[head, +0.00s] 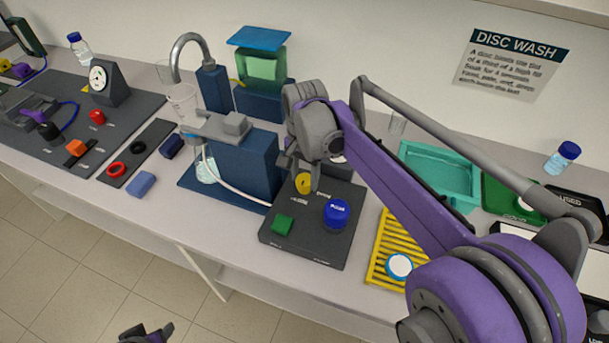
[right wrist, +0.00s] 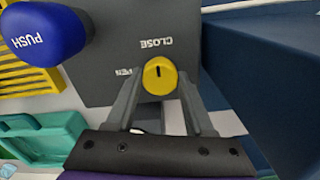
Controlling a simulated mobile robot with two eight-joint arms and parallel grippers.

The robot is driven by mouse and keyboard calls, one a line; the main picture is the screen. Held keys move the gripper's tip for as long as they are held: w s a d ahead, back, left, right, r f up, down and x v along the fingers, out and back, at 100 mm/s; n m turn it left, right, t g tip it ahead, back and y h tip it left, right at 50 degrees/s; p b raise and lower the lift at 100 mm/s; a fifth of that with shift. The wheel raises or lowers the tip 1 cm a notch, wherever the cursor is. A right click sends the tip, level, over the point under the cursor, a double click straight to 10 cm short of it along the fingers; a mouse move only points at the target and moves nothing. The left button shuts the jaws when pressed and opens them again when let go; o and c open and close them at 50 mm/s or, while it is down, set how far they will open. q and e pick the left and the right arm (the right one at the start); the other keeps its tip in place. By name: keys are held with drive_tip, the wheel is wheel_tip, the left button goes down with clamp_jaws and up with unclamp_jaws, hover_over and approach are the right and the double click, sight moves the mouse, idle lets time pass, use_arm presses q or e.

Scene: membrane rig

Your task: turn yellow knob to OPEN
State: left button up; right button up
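The yellow knob (head: 303,183) sits on a dark control panel (head: 308,247). In the right wrist view the knob (right wrist: 159,76) carries a short black mark that lies towards the CLOSE label (right wrist: 156,43). The OPEN label (right wrist: 127,71) is at its left, partly hidden by a finger. My right gripper (right wrist: 160,80) is open, with one finger on each side of the knob; I cannot tell whether they touch it. In the head view my right gripper (head: 303,170) is right at the knob. My left gripper (head: 147,333) shows only partly at the bottom edge, away from the bench.
A blue PUSH button (head: 337,213) and a green switch (head: 282,225) share the panel. A blue pump stand (head: 245,165) with a hose is close at left. A yellow rack (head: 387,250) and a teal tray (head: 440,172) lie at right.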

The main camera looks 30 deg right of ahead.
clamp_jaws()
drive_tip(key=shift+n, duration=0.4)
drive_tip(key=n, duration=0.3)
drive_tip(key=shift+n, duration=0.4)
drive_tip(key=n, duration=0.4)
drive_tip(key=shift+n, duration=0.3)
drive_tip(key=n, duration=0.8)
drive_tip(key=shift+n, duration=0.5)
